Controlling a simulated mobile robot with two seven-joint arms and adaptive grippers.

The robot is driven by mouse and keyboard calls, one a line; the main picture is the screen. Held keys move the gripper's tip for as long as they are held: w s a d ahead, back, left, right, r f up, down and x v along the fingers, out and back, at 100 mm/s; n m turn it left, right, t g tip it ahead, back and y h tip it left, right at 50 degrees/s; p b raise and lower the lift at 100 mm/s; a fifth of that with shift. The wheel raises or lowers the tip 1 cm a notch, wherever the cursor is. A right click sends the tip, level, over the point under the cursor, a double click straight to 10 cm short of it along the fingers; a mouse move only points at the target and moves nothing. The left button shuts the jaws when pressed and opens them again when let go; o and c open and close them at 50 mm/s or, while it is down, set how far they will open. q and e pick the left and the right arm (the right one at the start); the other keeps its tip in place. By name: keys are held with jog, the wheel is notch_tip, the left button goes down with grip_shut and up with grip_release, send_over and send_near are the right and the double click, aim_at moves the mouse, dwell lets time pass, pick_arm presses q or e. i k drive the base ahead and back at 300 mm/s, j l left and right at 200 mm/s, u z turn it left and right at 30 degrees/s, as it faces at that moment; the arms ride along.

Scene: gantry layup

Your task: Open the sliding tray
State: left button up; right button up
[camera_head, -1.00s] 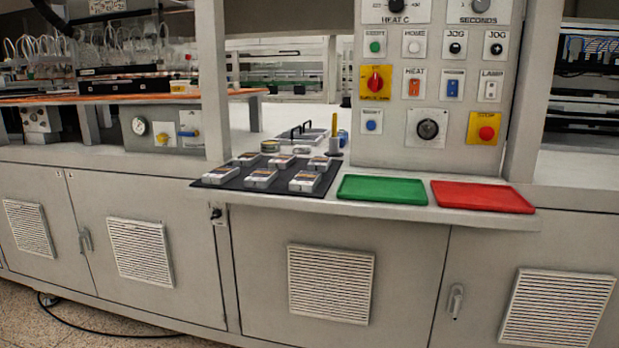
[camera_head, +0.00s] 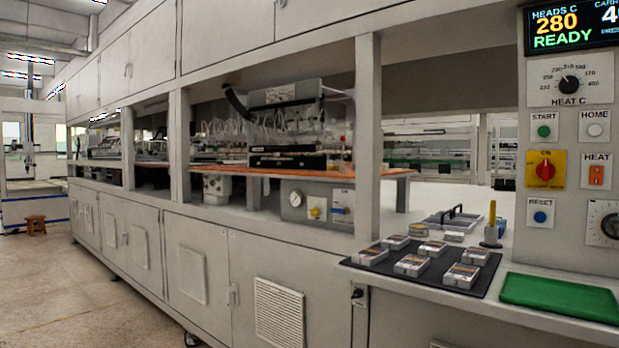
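Neither of my grippers is in view. I cannot tell for certain which part is the sliding tray. A low grey piece with a black bar handle (camera_head: 453,215) lies on the bench behind a black mat (camera_head: 486,268). Farther left, an orange-edged shelf (camera_head: 396,172) sits inside the machine bay, with black equipment (camera_head: 287,161) and clear tubes on it. I cannot tell whether either piece slides or is open.
Several small boxed packs lie on the black mat. A green tray (camera_head: 560,297) sits to its right. A control panel (camera_head: 569,140) with a screen reading 280 READY stands at the right. Upright posts (camera_head: 367,130) divide the bays. The floor (camera_head: 60,290) at left is open.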

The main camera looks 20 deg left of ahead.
aim_at(313, 164)
jog(key=i+j+z, duration=0.1)
jog(key=j, duration=0.4)
jog(key=i+j+z, duration=0.1)
jog(key=j, duration=0.4)
jog(key=i+j, duration=0.15)
jog(key=j, duration=0.35)
jog(key=i+j+z, duration=0.15)
jog(key=j, duration=0.35)
